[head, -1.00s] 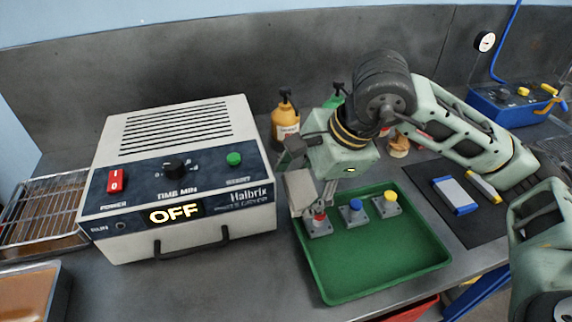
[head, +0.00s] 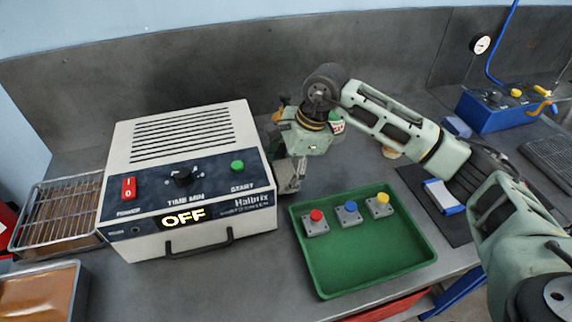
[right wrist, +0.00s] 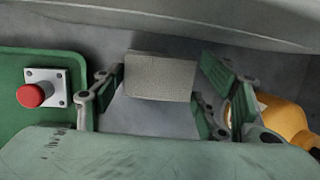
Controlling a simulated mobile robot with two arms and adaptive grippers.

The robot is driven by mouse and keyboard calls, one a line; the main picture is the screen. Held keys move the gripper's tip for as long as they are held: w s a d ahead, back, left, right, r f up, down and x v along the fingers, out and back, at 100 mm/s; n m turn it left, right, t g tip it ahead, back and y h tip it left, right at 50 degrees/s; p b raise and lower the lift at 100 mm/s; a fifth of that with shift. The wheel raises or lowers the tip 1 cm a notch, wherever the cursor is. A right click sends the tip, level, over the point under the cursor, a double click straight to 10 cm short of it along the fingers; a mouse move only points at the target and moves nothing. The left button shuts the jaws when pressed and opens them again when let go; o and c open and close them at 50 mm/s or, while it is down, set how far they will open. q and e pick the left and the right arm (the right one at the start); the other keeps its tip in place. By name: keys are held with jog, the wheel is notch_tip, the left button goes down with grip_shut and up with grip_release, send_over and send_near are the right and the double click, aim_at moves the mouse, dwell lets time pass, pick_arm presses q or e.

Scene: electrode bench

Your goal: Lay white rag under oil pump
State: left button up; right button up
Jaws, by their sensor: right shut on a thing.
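My right gripper (head: 289,180) is between the white dryer box and the green tray, low over the bench. In the right wrist view it is shut on a flat, pale grey-white piece (right wrist: 160,77), which looks like the folded white rag. The orange pump bottle (right wrist: 284,121), which looks like the oil pump, is just beyond the right-hand finger in that view. In the head view it is mostly hidden behind my right gripper and wrist. Whether the rag touches the bench cannot be told. My left gripper is not in view.
The white dryer box (head: 188,180), reading OFF, stands close left of my gripper. The green tray (head: 365,262) holds red, blue and yellow buttons. A dark mat (head: 475,230) with a blue-and-white item lies right. A green bottle (head: 337,123) stands behind my wrist.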

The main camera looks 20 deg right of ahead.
jog(key=shift+w+a+r+g+p, duration=0.1)
jog(key=shift+w+r+g+p, duration=0.15)
jog(key=shift+g+p, duration=0.35)
jog(key=shift+s+f, duration=0.1)
jog(key=shift+f, duration=0.75)
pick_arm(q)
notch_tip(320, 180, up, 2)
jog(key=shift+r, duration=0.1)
pick_arm(e)
jog(key=shift+f, duration=0.15)
jog(key=shift+f, duration=0.25)
jog(key=o, duration=1.1)
jog(key=shift+r, duration=0.1)
